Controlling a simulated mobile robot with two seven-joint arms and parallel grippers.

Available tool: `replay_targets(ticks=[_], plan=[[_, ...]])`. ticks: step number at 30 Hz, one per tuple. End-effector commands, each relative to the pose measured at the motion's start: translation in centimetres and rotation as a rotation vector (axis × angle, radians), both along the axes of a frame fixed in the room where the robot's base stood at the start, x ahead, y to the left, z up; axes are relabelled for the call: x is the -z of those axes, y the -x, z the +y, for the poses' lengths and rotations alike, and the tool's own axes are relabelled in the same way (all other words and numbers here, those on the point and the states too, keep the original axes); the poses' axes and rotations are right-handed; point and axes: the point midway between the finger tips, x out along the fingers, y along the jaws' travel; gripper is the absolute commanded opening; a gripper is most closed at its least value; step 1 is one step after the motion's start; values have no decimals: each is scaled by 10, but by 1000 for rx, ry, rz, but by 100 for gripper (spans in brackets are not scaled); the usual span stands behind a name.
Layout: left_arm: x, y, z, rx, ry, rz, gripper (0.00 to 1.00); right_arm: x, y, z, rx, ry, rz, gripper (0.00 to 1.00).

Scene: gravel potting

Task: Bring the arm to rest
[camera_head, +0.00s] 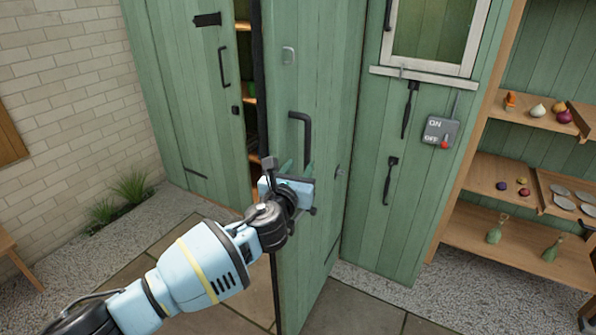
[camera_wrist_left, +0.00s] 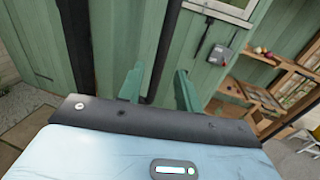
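My left arm reaches in from the lower left in the head view.
A second green door panel (camera_head: 185,90) is at the left. At the right are a wall switch box (camera_head: 441,131), hanging tools (camera_head: 390,180) and wooden shelves (camera_head: 520,240) with bulbs, dishes and bottles. A brick wall (camera_head: 70,100) and a wooden bench (camera_head: 15,255) are at left. Gravel and paving cover the ground.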

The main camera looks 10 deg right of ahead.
Motion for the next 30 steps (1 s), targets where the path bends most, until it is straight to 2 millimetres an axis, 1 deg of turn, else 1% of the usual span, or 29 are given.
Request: replay_targets(ticks=[5,14,17,20,23,24,26,27,30], plan=[[0,6,2,1,0,1,35,-1,0,0,1,-1,-2,36],[0,6,3,1,0,1,35,-2,-1,1,2,-3,-3,36],[5,8,3,2,20,21,35,-2,-1,1,3,-4,-3,36],[25,16,5,5,105,101,35,-2,-1,1,3,-4,-3,36],[58,32,10,2,269,247,35,-2,-1,1,3,-4,-3,36],[72,40,13,-5,351,318,35,-2,-1,1,3,-4,-3,36],[95,53,18,-18,481,425,35,-2,-1,1,3,-4,-3,36],[108,61,23,-31,567,493,35,-2,-1,1,3,-4,-3,36],[142,82,36,-75,780,654,35,-2,-1,1,3,-4,-3,36]])
